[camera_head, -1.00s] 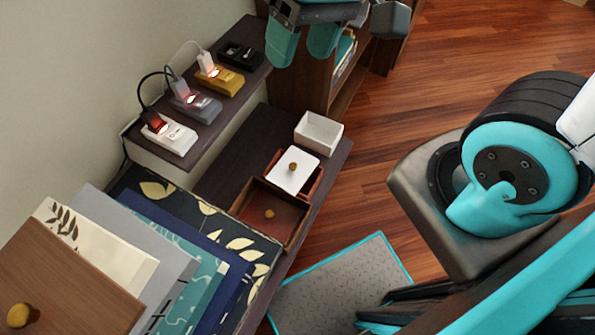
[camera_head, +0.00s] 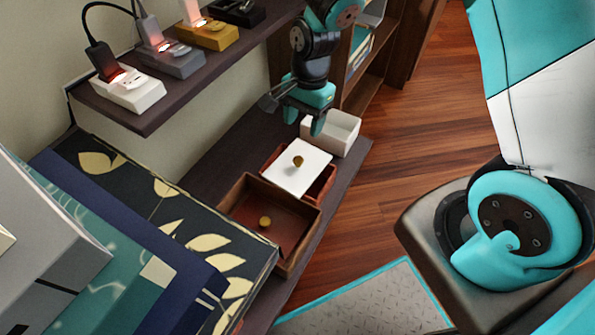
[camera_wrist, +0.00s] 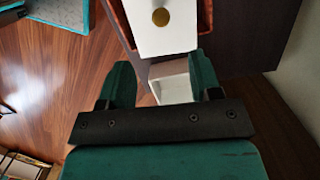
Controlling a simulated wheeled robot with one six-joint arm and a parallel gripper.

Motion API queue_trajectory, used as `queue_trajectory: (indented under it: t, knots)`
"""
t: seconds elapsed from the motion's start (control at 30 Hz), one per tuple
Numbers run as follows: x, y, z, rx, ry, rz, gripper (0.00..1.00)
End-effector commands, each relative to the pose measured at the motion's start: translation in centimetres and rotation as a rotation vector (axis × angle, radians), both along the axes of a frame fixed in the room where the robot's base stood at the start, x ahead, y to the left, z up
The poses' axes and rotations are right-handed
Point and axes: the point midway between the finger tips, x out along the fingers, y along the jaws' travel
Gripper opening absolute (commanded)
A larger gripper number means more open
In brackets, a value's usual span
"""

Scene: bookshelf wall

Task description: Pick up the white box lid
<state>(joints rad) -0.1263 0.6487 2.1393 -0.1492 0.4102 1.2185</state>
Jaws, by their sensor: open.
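The white box lid (camera_head: 297,178) is a flat white square with a round gold knob (camera_head: 298,160). It lies slightly tilted on a reddish-brown open box (camera_head: 325,187) on the lower shelf. In the wrist view the lid (camera_wrist: 172,40) is just beyond my fingertips, its knob (camera_wrist: 161,17) farther out. My gripper (camera_head: 304,122) is above the shelf, near the lid's far edge and beside the open white box (camera_head: 345,142). Its two teal fingers (camera_wrist: 163,75) are apart with nothing held; the white box (camera_wrist: 172,85) shows between them, partly hidden.
A brown open box (camera_head: 240,205) with a gold knob inside stands in front of the lid. Large patterned boxes (camera_head: 175,205) fill the near left. An upper shelf (camera_head: 150,120) with several plugged power units overhangs at left. Wooden floor (camera_head: 400,185) is open to the right.

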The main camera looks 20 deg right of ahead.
Motion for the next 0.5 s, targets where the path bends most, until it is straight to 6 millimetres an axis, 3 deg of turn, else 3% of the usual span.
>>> queue_trajectory:
  t: [0.03,0.2,0.5]
  knots:
    - [-0.2,0.2,-1.7,-0.001,0.004,0.002,0.58]
    - [-0.4,0.6,-4.9,0.0,0.002,0.002,0.58]
    - [-0.5,0.9,-6.9,0.0,0.0,0.002,0.58]
